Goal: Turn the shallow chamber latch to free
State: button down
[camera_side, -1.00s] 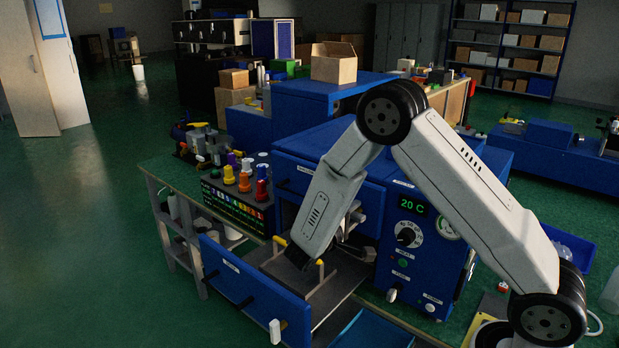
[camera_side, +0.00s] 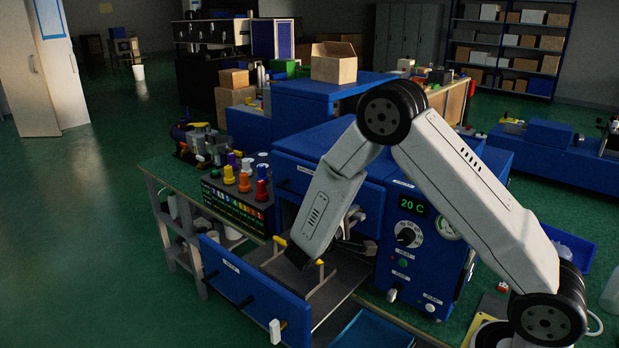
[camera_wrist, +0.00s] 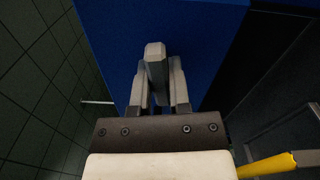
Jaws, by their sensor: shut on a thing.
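In the wrist view my gripper (camera_wrist: 158,82) is shut on a grey, blunt-ended lever (camera_wrist: 155,55), taken to be the latch. The lever stands between the two fingers and points up the picture, in front of a blue panel (camera_wrist: 215,30). In the side view my forearm hides the gripper's fingers and the lever. The blue press (camera_side: 345,150) stands there with a blue labelled front (camera_side: 255,300) pulled out. The latch's label and turn marks cannot be read.
A yellow handle (camera_wrist: 268,165) lies low right in the wrist view, beside a dark opening. Coloured knobs (camera_side: 245,182) stand left of the press. A white knob (camera_side: 275,331) sits at the pulled-out front's near end. Open floor lies left.

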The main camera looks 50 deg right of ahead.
jog(key=n, duration=1.2)
jog(key=shift+n, duration=2.1)
jog(key=c, duration=0.6)
grip_release()
